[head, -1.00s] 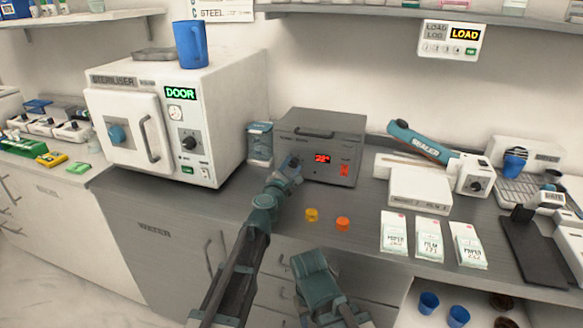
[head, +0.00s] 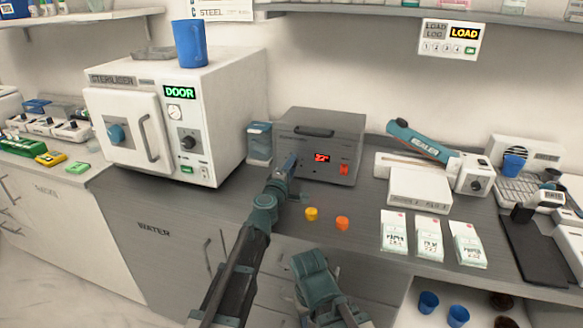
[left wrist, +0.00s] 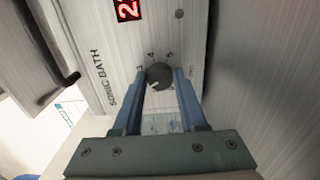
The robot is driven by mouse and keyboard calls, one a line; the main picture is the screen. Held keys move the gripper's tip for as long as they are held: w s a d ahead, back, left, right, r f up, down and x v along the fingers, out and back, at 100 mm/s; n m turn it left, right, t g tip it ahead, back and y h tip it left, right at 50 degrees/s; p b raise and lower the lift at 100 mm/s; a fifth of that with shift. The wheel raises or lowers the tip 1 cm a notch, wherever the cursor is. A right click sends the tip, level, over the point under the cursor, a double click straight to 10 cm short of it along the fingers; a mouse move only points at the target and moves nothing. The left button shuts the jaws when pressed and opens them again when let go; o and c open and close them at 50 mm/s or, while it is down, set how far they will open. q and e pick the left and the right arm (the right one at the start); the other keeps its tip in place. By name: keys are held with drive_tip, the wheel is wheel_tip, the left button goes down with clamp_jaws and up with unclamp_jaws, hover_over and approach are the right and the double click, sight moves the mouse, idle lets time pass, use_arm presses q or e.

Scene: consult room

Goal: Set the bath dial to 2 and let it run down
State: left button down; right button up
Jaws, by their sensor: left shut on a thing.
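The sonic bath (head: 335,130) is a grey box with a handle on top and a red lit display (head: 322,158), too blurred to read fully. In the left wrist view its front panel (left wrist: 185,30) reads SONIC BATH. A dark round dial (left wrist: 159,76) with small numbers around it sits on this panel. My left gripper (head: 293,164) is at the bath's front, its two blue fingers closed on either side of the dial in the left wrist view (left wrist: 158,82). The dial's exact setting is unclear. My right gripper (head: 312,268) is low in front of the counter, its fingers unclear.
A sealer (head: 425,150) and several packets are to the right.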

use_arm(q)
drive_tip(key=shift+m, duration=0.6)
drive_tip(key=shift+c, duration=2.4)
unclamp_jaws()
drive_tip(key=shift+s, duration=0.1)
drive_tip(key=v, duration=1.3)
drive_tip(key=shift+s+a, duration=0.15)
drive_tip(key=shift+s, duration=0.15)
